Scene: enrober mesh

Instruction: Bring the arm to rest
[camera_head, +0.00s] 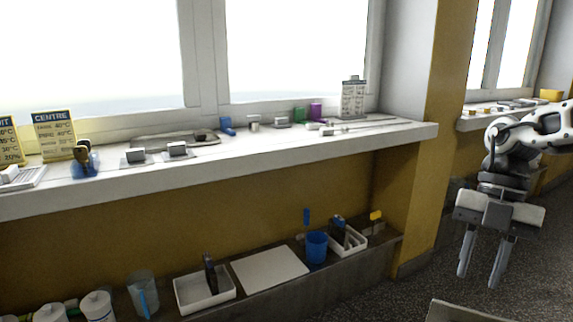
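My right arm (524,135) comes in from the right edge. My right gripper (480,278) hangs from it, pointing down. Its two fingers are apart with nothing between them, so it is open and empty. It hangs in front of the dark speckled floor, to the right of the yellow pillar, and touches nothing that I can see. My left arm and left gripper are not in view.
A white window shelf (280,147) holds small boxes, tools and signs. A lower ledge (330,283) carries white trays, a white board (269,269) and a blue cup (316,247). A yellow pillar (426,150) stands left of my gripper. A flat surface (455,312) shows at the bottom.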

